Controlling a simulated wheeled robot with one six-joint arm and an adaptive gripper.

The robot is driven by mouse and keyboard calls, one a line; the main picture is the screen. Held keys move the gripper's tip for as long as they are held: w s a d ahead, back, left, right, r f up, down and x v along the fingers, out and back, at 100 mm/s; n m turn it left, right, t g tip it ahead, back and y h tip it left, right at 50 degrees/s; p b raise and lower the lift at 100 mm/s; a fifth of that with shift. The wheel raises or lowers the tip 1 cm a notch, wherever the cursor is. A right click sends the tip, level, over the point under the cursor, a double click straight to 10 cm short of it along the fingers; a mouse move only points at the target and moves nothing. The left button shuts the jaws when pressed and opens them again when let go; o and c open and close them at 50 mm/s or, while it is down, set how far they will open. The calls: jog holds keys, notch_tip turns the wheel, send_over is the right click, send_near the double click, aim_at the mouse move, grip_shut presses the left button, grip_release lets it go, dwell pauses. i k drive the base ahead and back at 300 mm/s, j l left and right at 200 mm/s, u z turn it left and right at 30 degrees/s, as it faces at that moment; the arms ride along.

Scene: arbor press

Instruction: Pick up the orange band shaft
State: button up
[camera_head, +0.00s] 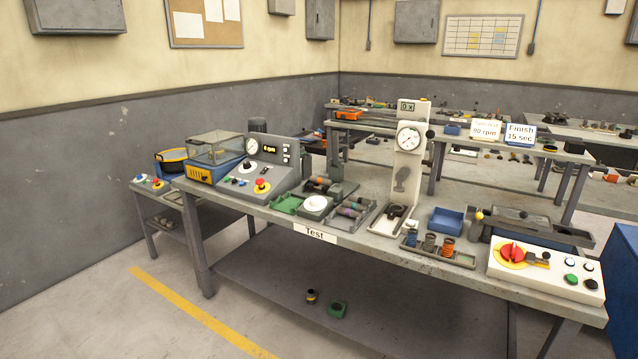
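Several small dark shafts with coloured bands lie in a grey tray (362,225) in the middle of the test bench. Purplish and greenish bands show there, but they are too small for me to tell surely which shaft has the orange band. More small cylindrical parts (322,185), some with reddish or orange tints, lie just behind. An orange coil-like part (447,246) stands in a tray at the bench's front right, beside darker ones; it looks like a spring rather than a shaft. My gripper is not in view.
The bench (400,257) also holds a grey control console (262,170), a green tray (286,204), a tall dial gauge stand (409,150), a blue bin (445,221) and a white switch box (545,270). Two small parts lie underneath. Floor at front left is clear.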

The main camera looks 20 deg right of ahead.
aim_at(316, 179)
jog(key=i+j, duration=0.15)
jog(key=i, duration=0.9)
